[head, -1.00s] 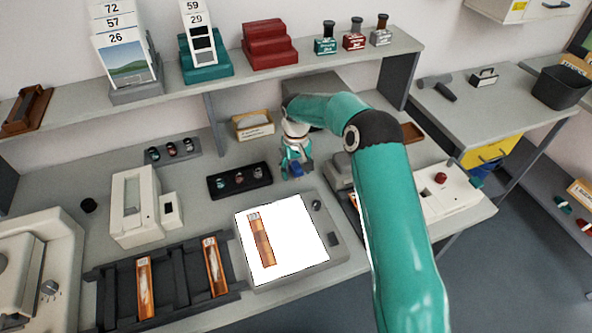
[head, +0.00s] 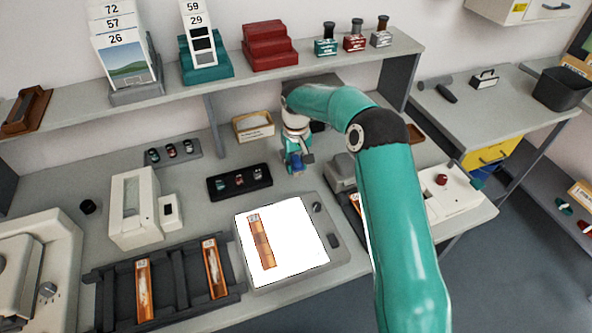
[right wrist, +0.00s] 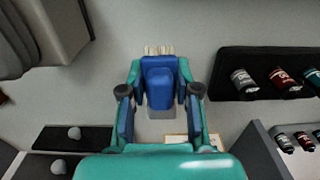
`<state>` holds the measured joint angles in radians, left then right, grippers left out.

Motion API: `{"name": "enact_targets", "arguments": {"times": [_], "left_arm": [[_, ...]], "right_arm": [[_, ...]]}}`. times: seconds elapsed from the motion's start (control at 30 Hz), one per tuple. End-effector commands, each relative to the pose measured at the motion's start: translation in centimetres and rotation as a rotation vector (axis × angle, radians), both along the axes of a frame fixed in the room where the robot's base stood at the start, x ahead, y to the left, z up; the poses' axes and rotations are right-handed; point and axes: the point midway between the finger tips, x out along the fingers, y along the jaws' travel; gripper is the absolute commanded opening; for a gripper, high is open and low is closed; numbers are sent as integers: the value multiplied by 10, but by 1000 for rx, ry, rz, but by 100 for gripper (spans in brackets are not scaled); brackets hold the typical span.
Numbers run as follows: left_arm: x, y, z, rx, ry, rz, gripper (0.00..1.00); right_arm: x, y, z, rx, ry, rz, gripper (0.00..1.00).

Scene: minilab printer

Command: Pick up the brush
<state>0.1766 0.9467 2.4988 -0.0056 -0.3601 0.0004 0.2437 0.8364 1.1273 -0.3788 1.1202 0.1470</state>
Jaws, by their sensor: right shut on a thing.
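My right gripper (head: 297,163) hangs over the bench behind the light box, its fingers pointing down. In the right wrist view, the gripper (right wrist: 160,75) is shut on the brush (right wrist: 160,88). The brush has a blue body between the fingers, and its pale bristles show just beyond the fingertips. In the head view the brush is small and mostly covered by the gripper; how high it is above the bench is hard to tell. My left gripper is not in view.
A lit light box (head: 340,252) with an orange film strip (head: 262,240) stands in front of the gripper. A black tray (head: 216,190) with several small canisters lies to its left. A small open box (head: 252,135) stands behind, under the shelf (head: 240,88). Bare bench lies between.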

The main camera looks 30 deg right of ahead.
Motion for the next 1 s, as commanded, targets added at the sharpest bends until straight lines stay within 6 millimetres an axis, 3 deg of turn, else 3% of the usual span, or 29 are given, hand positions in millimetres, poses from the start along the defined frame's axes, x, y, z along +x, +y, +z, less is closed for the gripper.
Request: {"name": "enact_targets", "arguments": {"times": [0.4, 0.6, 0.8, 1.0], "left_arm": [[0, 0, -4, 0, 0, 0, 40], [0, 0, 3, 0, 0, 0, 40], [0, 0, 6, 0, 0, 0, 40], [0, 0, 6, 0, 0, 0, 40]], "right_arm": [[1, 0, 111, -1, -7, -1, 5], [1, 0, 151, -1, -3, -1, 5], [0, 0, 168, 0, -1, -1, 5], [0, 0, 170, 0, -1, -2, 5]]}}
